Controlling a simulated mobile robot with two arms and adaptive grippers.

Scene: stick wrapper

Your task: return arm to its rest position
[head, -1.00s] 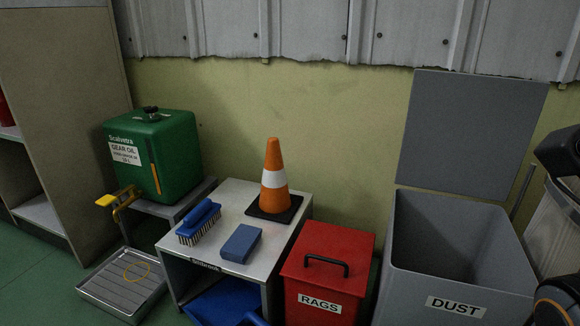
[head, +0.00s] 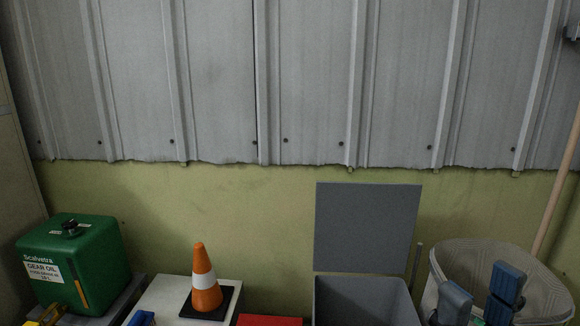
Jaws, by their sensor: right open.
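My right gripper (head: 480,298) shows at the bottom right of the head view. My left gripper is not in view. No held object shows.
A grey dust bin (head: 365,300) with its lid (head: 366,228) raised stands left of my right gripper. An orange cone (head: 205,283) stands on a white table (head: 160,300). A green gear oil can (head: 75,262) is at left. A red box lid (head: 270,320) shows at the bottom edge. A wooden pole (head: 557,180) leans at right.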

